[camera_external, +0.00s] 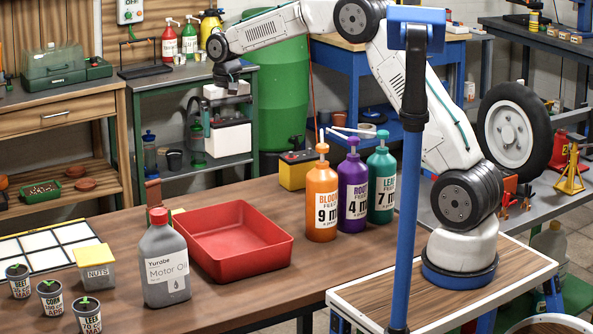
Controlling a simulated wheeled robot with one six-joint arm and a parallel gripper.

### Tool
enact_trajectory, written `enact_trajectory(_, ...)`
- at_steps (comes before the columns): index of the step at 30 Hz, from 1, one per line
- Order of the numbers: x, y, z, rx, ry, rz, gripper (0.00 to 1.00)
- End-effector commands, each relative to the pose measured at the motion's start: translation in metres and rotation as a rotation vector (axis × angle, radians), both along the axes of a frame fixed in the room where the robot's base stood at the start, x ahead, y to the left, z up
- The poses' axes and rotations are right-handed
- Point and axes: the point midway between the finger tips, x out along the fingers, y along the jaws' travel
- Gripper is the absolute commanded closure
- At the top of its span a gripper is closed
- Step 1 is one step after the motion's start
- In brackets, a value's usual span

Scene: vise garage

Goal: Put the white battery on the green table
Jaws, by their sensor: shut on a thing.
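The white battery (228,140), a white box with a dark top, hangs below my gripper (226,117). My gripper points down and is shut on it near its top. The green table (165,86) has a grey top and green legs and stands behind, against the wall. In the picture the battery overlaps the space below the tabletop. Its exact distance from the table cannot be told from this single view.
Spray bottles (190,38) stand at the tabletop's back. The wooden table in front holds a red tray (228,262), a motor oil bottle (165,265), a yellow battery (298,172) and pump bottles (353,190). A green barrel (283,80) stands right of the green table.

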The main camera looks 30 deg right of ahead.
Motion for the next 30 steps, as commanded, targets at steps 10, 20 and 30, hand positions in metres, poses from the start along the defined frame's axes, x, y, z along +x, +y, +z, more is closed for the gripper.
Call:
enact_trajectory(10, 0.009, -0.057, 0.000, -0.001, 0.000, 0.123, 0.63)
enact_trajectory(20, 0.011, -0.164, 0.002, -0.002, 0.000, 0.377, 0.63)
enact_trajectory(30, -0.018, -0.316, 0.002, -0.004, 0.000, 0.767, 0.63)
